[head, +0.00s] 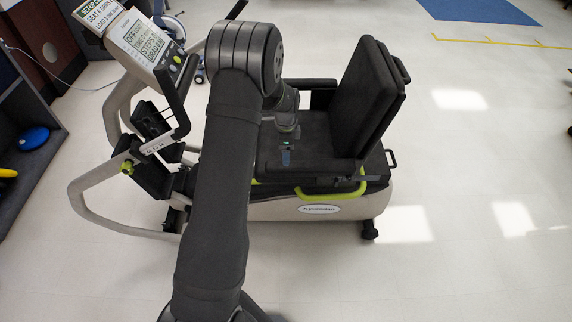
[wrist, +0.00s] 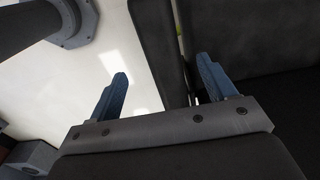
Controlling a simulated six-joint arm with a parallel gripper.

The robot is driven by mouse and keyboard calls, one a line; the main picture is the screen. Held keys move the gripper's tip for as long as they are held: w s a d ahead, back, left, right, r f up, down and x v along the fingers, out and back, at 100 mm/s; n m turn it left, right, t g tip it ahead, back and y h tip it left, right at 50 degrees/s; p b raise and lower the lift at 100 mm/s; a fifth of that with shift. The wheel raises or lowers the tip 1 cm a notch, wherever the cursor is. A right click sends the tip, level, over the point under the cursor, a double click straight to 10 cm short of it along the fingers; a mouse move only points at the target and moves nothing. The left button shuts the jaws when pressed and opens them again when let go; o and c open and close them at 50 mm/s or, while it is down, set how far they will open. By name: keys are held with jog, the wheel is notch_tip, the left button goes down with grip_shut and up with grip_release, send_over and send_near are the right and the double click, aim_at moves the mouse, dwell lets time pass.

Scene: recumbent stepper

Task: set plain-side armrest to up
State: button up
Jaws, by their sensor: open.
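The recumbent stepper's seat has two dark armrests, both lying level. The near armrest (head: 325,167) runs forward from the backrest on the side with a lime-green handle; the far armrest (head: 312,84) is across the seat. No label tells which is the plain side. My gripper (head: 286,156) is over the near armrest, its fingers partly hard to see. In the wrist view my gripper (wrist: 162,88) is open, blue fingers apart, with a dark bar (wrist: 157,45), apparently the near armrest, between their directions. Contact cannot be told.
The backrest (head: 367,95) stands upright at the seat's right end. The lime-green handle (head: 340,190) curves below the near armrest. The console (head: 145,42) and handlebars (head: 178,95) are at left. Clear floor (head: 470,200) lies to the right.

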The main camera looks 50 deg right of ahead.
notch_tip(320, 180, down, 9)
jog(key=shift+r, duration=0.2)
jog(key=shift+r, duration=0.15)
jog(key=c, duration=1.4)
